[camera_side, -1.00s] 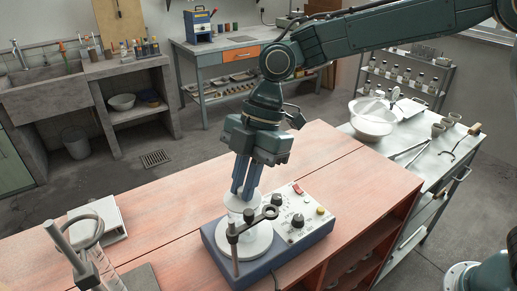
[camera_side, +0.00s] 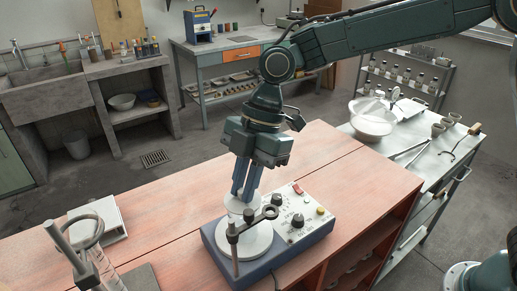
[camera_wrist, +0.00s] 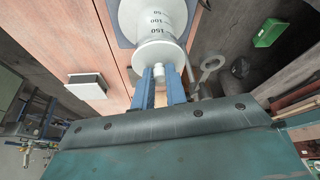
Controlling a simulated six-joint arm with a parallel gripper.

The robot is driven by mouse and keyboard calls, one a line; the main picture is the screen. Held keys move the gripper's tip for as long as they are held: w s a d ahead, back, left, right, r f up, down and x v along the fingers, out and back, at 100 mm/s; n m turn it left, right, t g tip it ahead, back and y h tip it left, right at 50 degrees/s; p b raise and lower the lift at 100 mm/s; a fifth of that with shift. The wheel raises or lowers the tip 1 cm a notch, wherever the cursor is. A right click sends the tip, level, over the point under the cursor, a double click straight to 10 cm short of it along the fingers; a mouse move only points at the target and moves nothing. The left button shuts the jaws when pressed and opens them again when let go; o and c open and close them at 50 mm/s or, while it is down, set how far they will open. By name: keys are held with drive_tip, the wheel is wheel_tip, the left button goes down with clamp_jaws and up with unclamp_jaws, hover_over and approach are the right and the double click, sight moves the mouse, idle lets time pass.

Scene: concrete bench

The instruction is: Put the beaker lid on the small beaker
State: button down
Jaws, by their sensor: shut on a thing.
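My gripper (camera_side: 243,192) points down over the magnetic stirrer and is shut on the knob of the beaker lid (camera_wrist: 158,54). The pale lid shows in the wrist view as a round disc, with its knob between the blue fingers. The small beaker (camera_wrist: 152,14), with dark volume marks, is directly beyond the lid and appears lined up with it. I cannot tell whether the lid touches the rim.
The stirrer (camera_side: 305,235) has knobs and a red switch. A white box (camera_side: 98,220) and another stand are at the left. The wooden bench top behind is clear.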

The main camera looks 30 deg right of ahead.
drive_tip(key=shift+f, duration=0.25)
idle(0.4)
drive_tip(key=c, duration=0.9)
unclamp_jaws()
drive_tip(key=shift+c, duration=0.2)
drive_tip(key=shift+r, duration=0.1)
drive_tip(key=shift+r, duration=3.4)
